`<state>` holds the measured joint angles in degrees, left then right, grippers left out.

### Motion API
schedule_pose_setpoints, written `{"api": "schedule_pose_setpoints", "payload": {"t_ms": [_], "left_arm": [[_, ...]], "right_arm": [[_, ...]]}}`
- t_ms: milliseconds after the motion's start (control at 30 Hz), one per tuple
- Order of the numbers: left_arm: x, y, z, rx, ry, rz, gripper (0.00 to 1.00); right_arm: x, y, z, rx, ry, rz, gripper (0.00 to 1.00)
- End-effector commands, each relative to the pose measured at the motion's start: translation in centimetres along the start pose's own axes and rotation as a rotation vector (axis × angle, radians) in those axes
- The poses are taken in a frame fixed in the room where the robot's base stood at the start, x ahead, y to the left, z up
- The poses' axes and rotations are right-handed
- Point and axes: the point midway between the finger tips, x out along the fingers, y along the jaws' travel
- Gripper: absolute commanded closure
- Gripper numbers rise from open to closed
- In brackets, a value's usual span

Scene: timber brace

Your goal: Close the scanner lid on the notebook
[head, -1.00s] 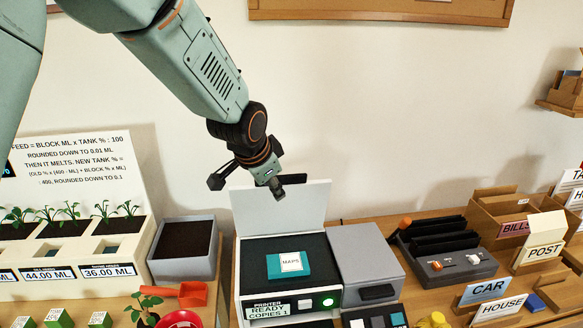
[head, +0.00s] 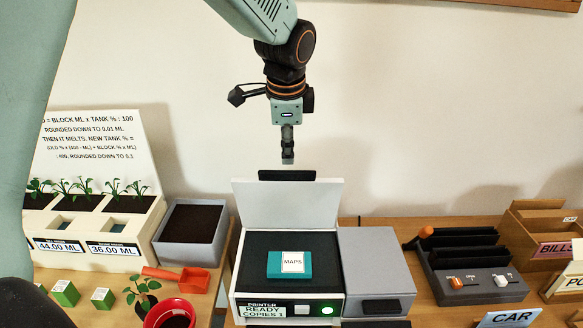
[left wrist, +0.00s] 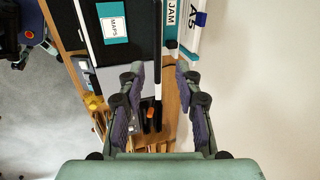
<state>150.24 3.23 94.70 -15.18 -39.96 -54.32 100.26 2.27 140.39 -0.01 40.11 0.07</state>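The scanner lid (head: 288,205) stands open and upright at the back of the printer-scanner, with a dark strip (head: 287,175) on its top edge. The teal notebook (head: 275,264), labelled MAPS, lies flat on the black scanner bed (head: 255,245); it also shows in the left wrist view (left wrist: 113,27). My left gripper (head: 287,160) points down just above the lid's top edge, apart from it in the head view. In the left wrist view my left gripper (left wrist: 160,68) has its fingers spread and nothing between the tips. My right gripper is not in view.
A grey box (head: 375,260) adjoins the scanner's right side. A green light (head: 327,310) glows on the front panel. A black slotted unit (head: 465,265) stands right. The wall is close behind.

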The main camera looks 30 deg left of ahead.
Motion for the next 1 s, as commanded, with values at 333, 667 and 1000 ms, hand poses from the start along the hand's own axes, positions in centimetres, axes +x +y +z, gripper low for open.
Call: {"api": "schedule_pose_setpoints", "payload": {"t_ms": [333,667,1000], "left_arm": [[3.2,0.5,0.6,0.030,-0.005,0.011,0.66],[7.3,0.2,0.3,0.028,-0.004,0.007,0.66],[7.9,0.1,0.1,0.028,-0.003,0.006,0.66]], "right_arm": [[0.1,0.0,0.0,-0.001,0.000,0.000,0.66],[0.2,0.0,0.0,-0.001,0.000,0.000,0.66],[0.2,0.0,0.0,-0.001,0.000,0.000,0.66]]}}
